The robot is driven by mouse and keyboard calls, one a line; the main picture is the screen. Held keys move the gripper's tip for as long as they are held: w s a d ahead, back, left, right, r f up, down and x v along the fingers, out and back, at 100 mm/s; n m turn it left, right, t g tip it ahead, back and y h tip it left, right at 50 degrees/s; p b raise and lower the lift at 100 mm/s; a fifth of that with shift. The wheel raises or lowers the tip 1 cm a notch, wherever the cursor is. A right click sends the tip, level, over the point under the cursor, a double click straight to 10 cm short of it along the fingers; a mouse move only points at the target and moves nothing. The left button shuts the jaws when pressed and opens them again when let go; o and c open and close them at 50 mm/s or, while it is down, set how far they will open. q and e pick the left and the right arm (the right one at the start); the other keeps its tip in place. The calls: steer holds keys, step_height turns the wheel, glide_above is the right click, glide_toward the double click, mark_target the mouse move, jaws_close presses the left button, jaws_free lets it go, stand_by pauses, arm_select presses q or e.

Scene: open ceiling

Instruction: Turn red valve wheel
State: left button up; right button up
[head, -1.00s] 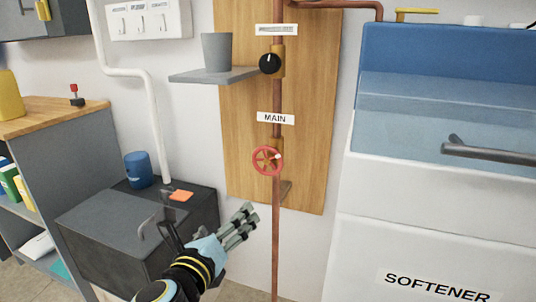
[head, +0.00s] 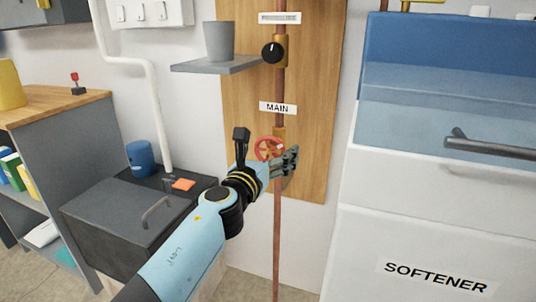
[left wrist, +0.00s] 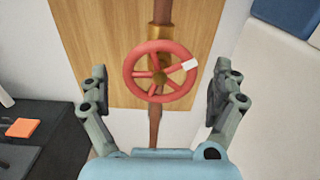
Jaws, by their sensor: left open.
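The red valve wheel (head: 268,147) is mounted on a copper pipe in front of a wooden board, below the MAIN label (head: 277,108). In the left wrist view the wheel (left wrist: 134,68) faces me, with a white mark on its rim at the upper right. My left gripper (head: 268,152) is in front of the wheel, partly covering its lower part. In the left wrist view its two fingers (left wrist: 158,95) are spread wide on either side of the wheel, apart from its rim. My right gripper is not in view.
A black knob (head: 273,51) sits higher on the pipe, beside a shelf (head: 215,66) with a grey cup (head: 218,41). The softener tank (head: 430,220) stands close on the right. A dark box (head: 125,215) with a handle is at lower left.

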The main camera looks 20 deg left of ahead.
arm_select(q)
steer(key=shift+c, duration=0.4)
steer(key=c, duration=1.1)
steer(key=shift+n, duration=0.3)
